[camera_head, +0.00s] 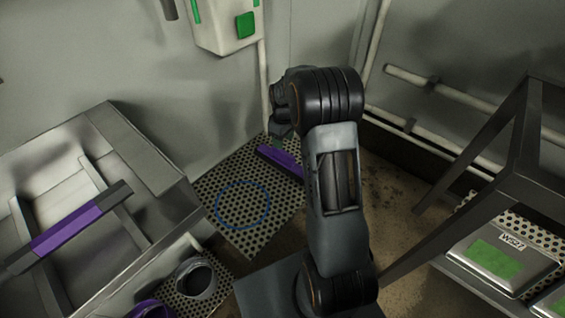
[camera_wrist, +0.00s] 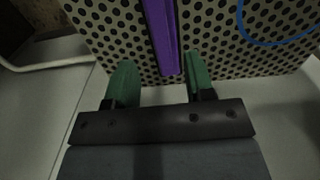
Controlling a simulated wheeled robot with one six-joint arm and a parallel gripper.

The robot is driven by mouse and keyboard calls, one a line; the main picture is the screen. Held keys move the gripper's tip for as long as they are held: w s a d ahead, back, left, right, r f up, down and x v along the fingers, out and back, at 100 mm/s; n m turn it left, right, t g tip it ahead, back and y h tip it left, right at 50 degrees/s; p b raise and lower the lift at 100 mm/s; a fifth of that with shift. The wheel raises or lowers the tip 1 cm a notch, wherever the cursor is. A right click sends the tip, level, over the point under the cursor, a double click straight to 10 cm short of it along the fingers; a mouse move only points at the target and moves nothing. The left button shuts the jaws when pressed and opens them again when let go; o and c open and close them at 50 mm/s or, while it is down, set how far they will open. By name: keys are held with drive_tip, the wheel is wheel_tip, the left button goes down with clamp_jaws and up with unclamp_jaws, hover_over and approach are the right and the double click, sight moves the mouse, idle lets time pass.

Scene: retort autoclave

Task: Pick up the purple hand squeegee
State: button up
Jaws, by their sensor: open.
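A long purple bar-shaped tool, which looks like the purple hand squeegee (camera_head: 281,161), lies on a perforated plate (camera_head: 240,222) against the back wall, partly hidden behind my arm. In the wrist view the purple squeegee (camera_wrist: 161,36) runs away from me, its near end lying between the lines of my two green fingertips. My gripper (camera_wrist: 162,78) is open with nothing held. In the head view my gripper (camera_head: 279,138) is mostly hidden by my wrist, just above the squeegee's far end. Whether the fingers are level with the squeegee I cannot tell.
Another purple bar with dark ends (camera_head: 67,228) lies across a metal basin (camera_head: 150,160) at the left. A blue ring (camera_head: 243,205) lies on the perforated plate. A dark metal frame (camera_head: 525,150) stands at the right, with silver trays (camera_head: 503,262). A wall box (camera_head: 222,22) hangs above.

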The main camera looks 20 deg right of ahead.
sight(283, 152)
drive_tip(key=shift+s+f+b, duration=0.1)
drive_tip(key=shift+f+b, duration=0.85)
drive_tip(key=shift+f, duration=3.5)
drive_tip(key=shift+c, duration=0.4)
drive_tip(key=c, duration=0.6)
drive_tip(key=shift+c, duration=0.3)
drive_tip(key=shift+r, duration=0.2)
